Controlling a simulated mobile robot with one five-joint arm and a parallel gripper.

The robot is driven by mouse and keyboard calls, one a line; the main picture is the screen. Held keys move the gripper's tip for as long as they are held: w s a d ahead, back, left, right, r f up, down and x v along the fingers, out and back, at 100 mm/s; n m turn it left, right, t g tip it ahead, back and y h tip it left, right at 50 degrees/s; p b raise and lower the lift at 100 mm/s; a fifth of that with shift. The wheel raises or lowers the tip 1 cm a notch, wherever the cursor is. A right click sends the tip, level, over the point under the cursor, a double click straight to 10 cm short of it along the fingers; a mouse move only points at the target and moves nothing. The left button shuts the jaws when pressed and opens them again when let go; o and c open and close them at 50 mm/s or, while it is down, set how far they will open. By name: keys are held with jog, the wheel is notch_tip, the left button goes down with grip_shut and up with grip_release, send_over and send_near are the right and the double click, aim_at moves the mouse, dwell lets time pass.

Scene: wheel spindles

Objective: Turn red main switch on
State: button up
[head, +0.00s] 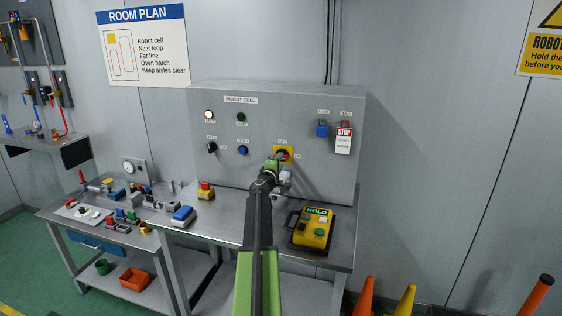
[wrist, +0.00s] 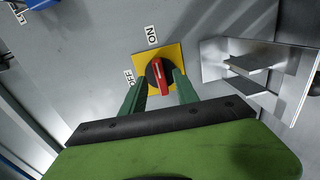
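The red main switch is a red handle (wrist: 160,77) on a black round base, set on a yellow plate (wrist: 140,62). Its ON label (wrist: 151,35) is above and its OFF label (wrist: 129,77) is to the left in the wrist view. The handle stands nearly upright there, its white mark at the end towards ON. My gripper (wrist: 161,79) has a green finger on each side of the handle, with gaps visible; contact with the base is unclear. In the head view, my gripper (head: 276,162) partly hides the switch's yellow plate (head: 289,149).
The grey panel (head: 330,100) also carries a blue padlock (head: 322,129), a red-topped STOP tag (head: 343,139), a black selector (head: 212,147) and a blue button (head: 243,150). A metal bracket (wrist: 240,72) juts out close to the right finger. A yellow HOLD box (head: 312,230) stands on the bench.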

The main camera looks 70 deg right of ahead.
jog(key=a, duration=1.4)
jog(key=shift+s, duration=0.4)
jog(key=shift+w+a, duration=0.1)
jog(key=shift+a, duration=0.05)
